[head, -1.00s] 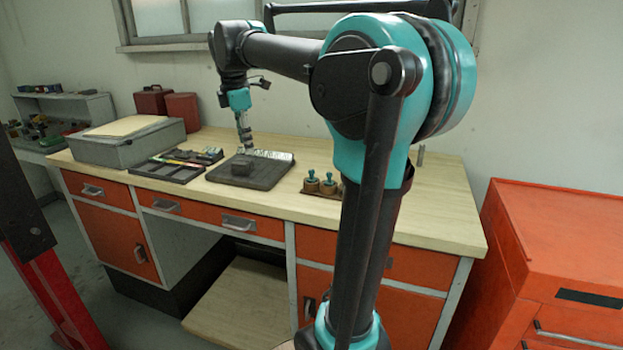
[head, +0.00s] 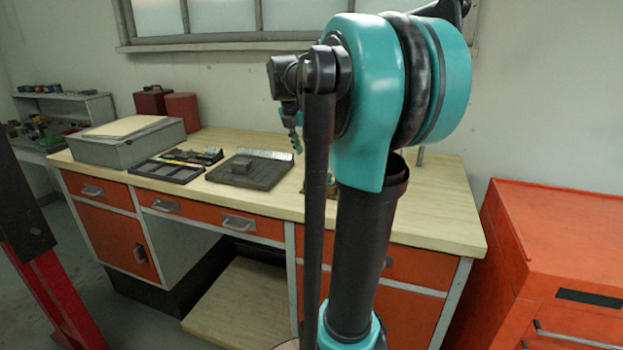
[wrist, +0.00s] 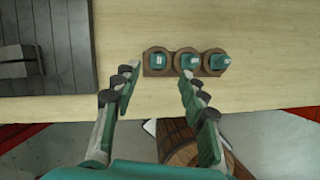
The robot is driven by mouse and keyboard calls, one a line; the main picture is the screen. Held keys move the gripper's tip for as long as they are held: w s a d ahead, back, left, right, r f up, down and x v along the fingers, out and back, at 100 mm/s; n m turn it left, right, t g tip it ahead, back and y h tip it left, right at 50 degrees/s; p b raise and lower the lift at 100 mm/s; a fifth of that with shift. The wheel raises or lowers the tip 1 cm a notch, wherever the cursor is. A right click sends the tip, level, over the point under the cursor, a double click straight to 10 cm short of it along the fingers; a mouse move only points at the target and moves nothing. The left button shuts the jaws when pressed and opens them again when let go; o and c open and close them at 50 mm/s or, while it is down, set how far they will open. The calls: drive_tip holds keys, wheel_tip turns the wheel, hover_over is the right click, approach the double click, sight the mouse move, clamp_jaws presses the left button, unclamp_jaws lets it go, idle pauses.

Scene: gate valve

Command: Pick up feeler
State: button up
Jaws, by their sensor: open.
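I cannot single out a feeler for certain in either view. My gripper (wrist: 157,76) is open and empty, above the bench's front edge. In the head view it shows small and partly hidden behind my arm (head: 297,145). Ahead of its fingers in the wrist view is a row of green-topped pieces on a round-lobed wooden holder (wrist: 171,54). In the head view that holder is mostly hidden by my arm.
A dark slab (head: 262,177) carries a grey block (head: 241,165); the slab also shows in the wrist view (wrist: 77,45). A grey box (head: 125,148) and red canisters (head: 182,110) stand at the left. An orange cabinet (head: 560,240) stands at the right. Bare bench top lies around the holder.

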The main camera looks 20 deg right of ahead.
sight(312, 170)
drive_tip(key=x, duration=0.9)
drive_tip(key=shift+s+a+f, duration=0.15)
drive_tip(key=shift+a, duration=0.05)
drive_tip(key=shift+c, duration=0.6)
clamp_jaws()
